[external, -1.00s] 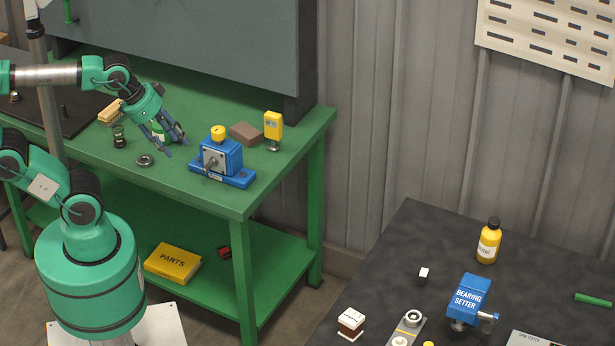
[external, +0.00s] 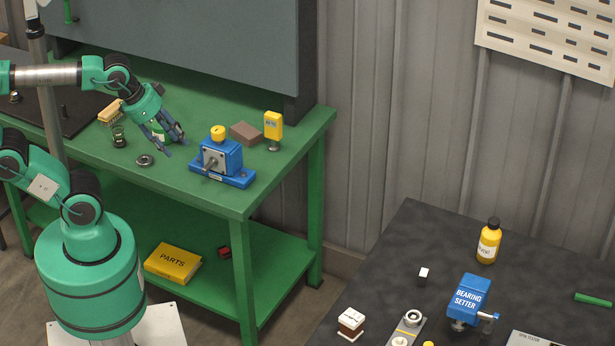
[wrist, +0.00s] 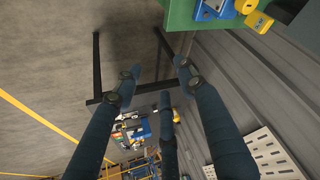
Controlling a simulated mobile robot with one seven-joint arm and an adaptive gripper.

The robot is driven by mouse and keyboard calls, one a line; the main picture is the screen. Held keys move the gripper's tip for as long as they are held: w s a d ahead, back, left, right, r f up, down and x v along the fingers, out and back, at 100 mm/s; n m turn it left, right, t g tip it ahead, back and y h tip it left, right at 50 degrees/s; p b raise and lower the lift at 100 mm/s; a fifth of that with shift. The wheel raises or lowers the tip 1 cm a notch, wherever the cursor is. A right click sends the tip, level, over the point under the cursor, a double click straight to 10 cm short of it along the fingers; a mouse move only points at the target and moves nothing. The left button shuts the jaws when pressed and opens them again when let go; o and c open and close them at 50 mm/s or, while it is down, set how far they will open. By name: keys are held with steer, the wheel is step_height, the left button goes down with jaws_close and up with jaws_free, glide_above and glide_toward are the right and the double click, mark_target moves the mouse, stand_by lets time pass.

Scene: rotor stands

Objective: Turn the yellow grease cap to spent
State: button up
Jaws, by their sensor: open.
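The yellow grease cap (external: 218,132) sits on top of a blue housing (external: 222,158) with a grey front plate, on the green bench. Its turned setting is too small to read. My gripper (external: 173,146) is open and empty, to the left of the cap and apart from it, above the bench. In the wrist view, my spread fingers (wrist: 158,76) point towards the floor and wall. The blue housing (wrist: 203,12) shows only in part at the top edge of that view.
A yellow gauge-like device (external: 273,126) and a brown block (external: 246,133) stand behind and right of the housing. A grey ring (external: 145,160) and a dark spring-like part (external: 119,137) lie left. A dark table (external: 390,265) with several items is at right.

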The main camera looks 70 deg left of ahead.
steer(key=shift+o, duration=1.3)
steer(key=w+a+r+n+g+p, duration=0.3)
steer(key=w+a+r+n+p, duration=0.2)
steer(key=w+a+n+p, duration=0.7)
steer(key=n+g+p, duration=0.3)
steer(key=n+p, duration=0.6)
steer(key=n, duration=0.9)
glide_above(218, 129)
step_height(218, 129, down, 4)
steer(key=f, duration=0.1)
steer(key=shift+a+r, duration=0.15)
steer(key=shift+r, duration=0.1)
steer(key=shift+f, duration=0.1)
steer(key=shift+f+b, duration=0.4)
steer(key=shift+f, duration=6.4)
steer(key=shift+c, duration=0.5)
